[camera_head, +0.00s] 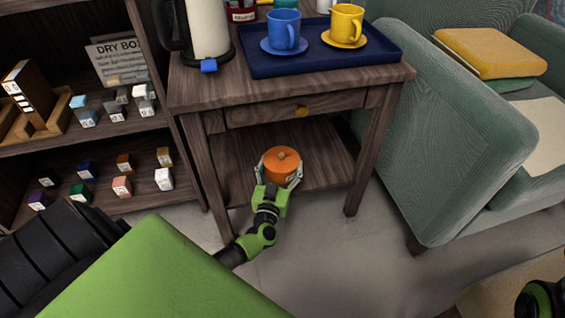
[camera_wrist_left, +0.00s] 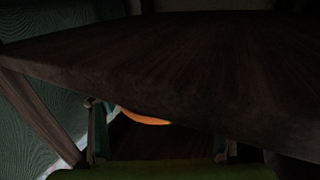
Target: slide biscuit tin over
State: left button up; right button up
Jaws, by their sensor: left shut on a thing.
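The biscuit tin looks to be the round orange tin (camera_head: 282,161) with a small knob on its lid, at the lower shelf of the wooden side table. My left gripper (camera_head: 279,170) reaches in from the front and is shut on the tin, one finger on each side. In the left wrist view the picture is dark; a thin orange edge of the tin (camera_wrist_left: 145,117) shows between the fingers, under a dark wooden surface. The tin's base is hidden. My right gripper is not in view; only a piece of my right arm shows at the bottom right corner.
The side table (camera_head: 290,87) has a drawer above the lower shelf (camera_head: 325,150) and legs at its corners. On top are a blue tray (camera_head: 380,58) with two cups, and a kettle (camera_head: 208,30). A green armchair (camera_head: 460,120) stands right, a bookshelf with small blocks left.

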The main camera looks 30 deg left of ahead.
pick_arm(q)
jog(key=shift+s+a, duration=0.2)
jog(key=shift+s, duration=0.4)
jog(key=o, duration=1.3)
jog(key=shift+c, duration=0.2)
jog(key=v, duration=1.2)
